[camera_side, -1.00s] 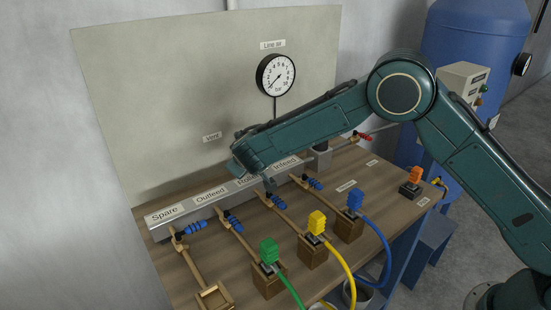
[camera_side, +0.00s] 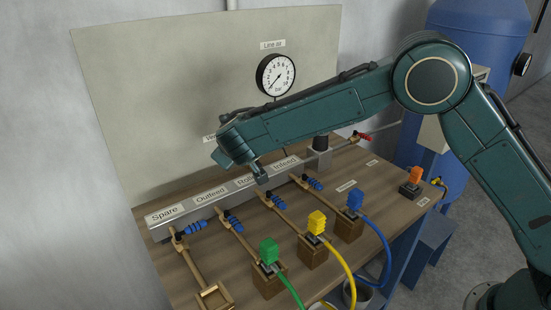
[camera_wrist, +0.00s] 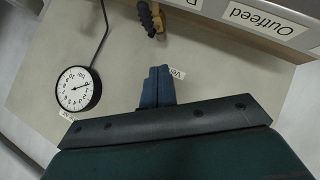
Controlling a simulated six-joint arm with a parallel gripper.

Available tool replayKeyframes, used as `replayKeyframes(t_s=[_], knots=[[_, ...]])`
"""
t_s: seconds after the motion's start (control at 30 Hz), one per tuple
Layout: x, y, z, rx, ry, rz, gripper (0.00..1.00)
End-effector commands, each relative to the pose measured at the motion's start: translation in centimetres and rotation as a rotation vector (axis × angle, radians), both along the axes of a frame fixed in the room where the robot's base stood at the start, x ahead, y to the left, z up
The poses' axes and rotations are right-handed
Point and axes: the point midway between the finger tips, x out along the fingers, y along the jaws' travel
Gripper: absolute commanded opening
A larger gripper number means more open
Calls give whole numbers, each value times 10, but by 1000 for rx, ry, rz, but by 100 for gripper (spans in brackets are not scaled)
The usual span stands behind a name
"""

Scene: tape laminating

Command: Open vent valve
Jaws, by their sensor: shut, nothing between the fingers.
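My gripper (camera_side: 261,178) is shut and empty. In the side view it hangs above the grey manifold block, close to the back panel. In the wrist view its two blue fingers (camera_wrist: 157,72) are together, just left of the partly covered Vent label (camera_wrist: 177,73). A brass fitting with a dark handle (camera_wrist: 152,18) shows at the wrist view's top edge, apart from the fingertips; I cannot tell for sure that it is the vent valve. In the side view my arm covers most of the Vent label (camera_side: 209,138) and the area to its right.
The line air gauge (camera_side: 276,75) is on the back panel (camera_side: 160,90). Valves with blue handles (camera_side: 233,223) line the front of the manifold (camera_side: 200,203). Green (camera_side: 268,250), yellow (camera_side: 316,222) and blue (camera_side: 355,199) connectors stand in front. A red-handled valve (camera_side: 362,136) is at the right.

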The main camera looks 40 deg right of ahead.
Motion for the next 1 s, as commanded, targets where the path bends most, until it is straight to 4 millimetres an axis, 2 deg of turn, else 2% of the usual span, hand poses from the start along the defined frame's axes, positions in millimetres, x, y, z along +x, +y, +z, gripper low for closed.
replayKeyframes(t_s=[0.2,0.4,1.0], knots=[[-24,16,21,1,-1,2,0],[-38,23,32,0,0,0,0],[-41,25,35,-1,0,-1,0]])
